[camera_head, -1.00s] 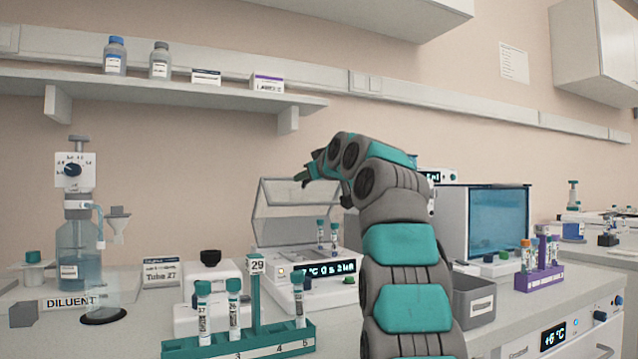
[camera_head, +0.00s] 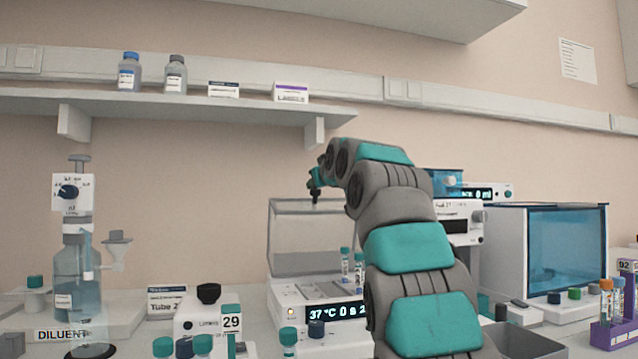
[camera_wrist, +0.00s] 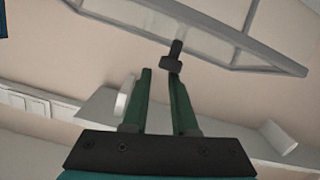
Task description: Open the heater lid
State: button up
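The heater (camera_head: 290,312) is a white box with a lit display reading about 37 °C, in the middle of the head view. Its clear, grey-framed lid (camera_head: 290,235) stands raised, nearly upright, at the back of the box. My gripper (camera_head: 316,188) is at the lid's top edge. In the wrist view, my gripper (camera_wrist: 160,74) has its two green fingers apart, with nothing between them. A dark knob (camera_wrist: 172,58) on the lid frame (camera_wrist: 225,50) sits just beyond the fingertips, nearer the right finger. I cannot tell whether they touch.
Capped tubes (camera_head: 352,268) stand at the heater's right side, partly beside my arm. A diluent bottle (camera_head: 78,270) is at left, a blue-windowed box (camera_head: 560,250) at right. A wall shelf (camera_head: 200,105) hangs behind, above the lid.

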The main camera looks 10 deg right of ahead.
jog(key=shift+o, duration=1)
jog(key=shift+w+a+f, duration=0.1)
jog(key=shift+w+f, duration=0.25)
jog(key=shift+f, duration=0.5)
jog(key=shift+w+a+f, duration=0.2)
jog(key=shift+w+f, duration=0.05)
jog(key=shift+s+r, duration=0.2)
jog(key=shift+r, duration=0.25)
jog(key=shift+s, duration=0.1)
jog(key=shift+s+r, duration=0.1)
jog(key=shift+s, duration=0.05)
jog(key=s+b, duration=0.2)
jog(key=s, duration=0.5)
jog(key=shift+d+r, duration=0.15)
jog(key=shift+r, duration=0.2)
jog(key=shift+s, duration=0.1)
